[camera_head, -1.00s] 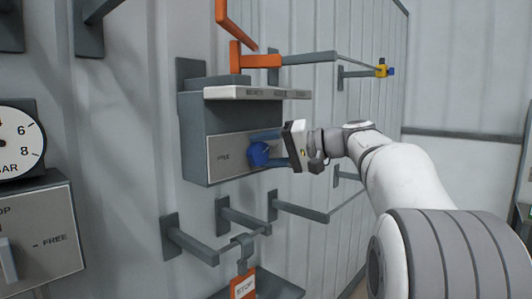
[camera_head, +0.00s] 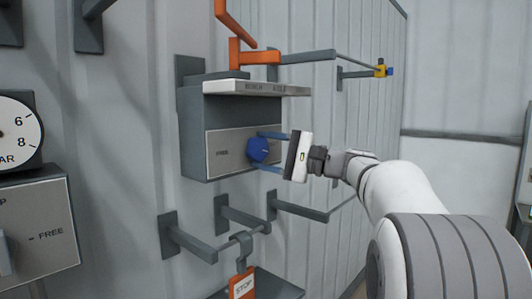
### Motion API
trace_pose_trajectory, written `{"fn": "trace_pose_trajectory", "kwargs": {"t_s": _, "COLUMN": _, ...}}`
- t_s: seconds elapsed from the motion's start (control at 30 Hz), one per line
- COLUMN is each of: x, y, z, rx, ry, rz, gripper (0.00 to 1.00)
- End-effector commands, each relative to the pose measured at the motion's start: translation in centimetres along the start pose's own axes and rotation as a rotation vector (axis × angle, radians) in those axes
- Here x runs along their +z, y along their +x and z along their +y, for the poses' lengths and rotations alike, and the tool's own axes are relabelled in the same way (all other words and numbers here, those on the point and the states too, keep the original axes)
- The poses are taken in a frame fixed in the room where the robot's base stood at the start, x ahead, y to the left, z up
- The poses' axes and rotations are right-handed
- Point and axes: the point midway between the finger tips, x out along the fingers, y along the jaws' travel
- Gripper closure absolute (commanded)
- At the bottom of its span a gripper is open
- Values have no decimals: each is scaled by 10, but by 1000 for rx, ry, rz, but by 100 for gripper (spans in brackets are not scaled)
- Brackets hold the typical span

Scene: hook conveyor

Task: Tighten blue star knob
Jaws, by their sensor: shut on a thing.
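The blue star knob (camera_head: 258,150) sits on the front plate of a grey wall box (camera_head: 228,152), right of the word FREE. My gripper (camera_head: 268,151) reaches in from the right, with its two thin blue-grey fingers above and below the knob. The fingers are shut on the knob. The gripper's pale body stands just right of the box front. The far sides of the fingertips are hidden behind the knob.
A pale shelf (camera_head: 257,88) juts out over the box, with an orange bent lever (camera_head: 237,55) above it. Grey brackets (camera_head: 190,240) stick out below, one carrying an orange STOP tag (camera_head: 242,285). A gauge (camera_head: 18,132) is at left.

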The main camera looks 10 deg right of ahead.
Motion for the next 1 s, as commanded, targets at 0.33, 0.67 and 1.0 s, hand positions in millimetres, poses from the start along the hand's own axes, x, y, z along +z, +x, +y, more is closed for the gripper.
{"fn": "trace_pose_trajectory", "kwargs": {"t_s": 0.33, "x": -1, "y": 0, "z": 2, "rx": -21, "ry": 55, "rz": 2, "gripper": 67}}
{"fn": "trace_pose_trajectory", "kwargs": {"t_s": 0.67, "x": -1, "y": 0, "z": 2, "rx": -21, "ry": 56, "rz": 2, "gripper": 67}}
{"fn": "trace_pose_trajectory", "kwargs": {"t_s": 1.0, "x": 0, "y": 0, "z": 1, "rx": -21, "ry": 55, "rz": 1, "gripper": 22}}
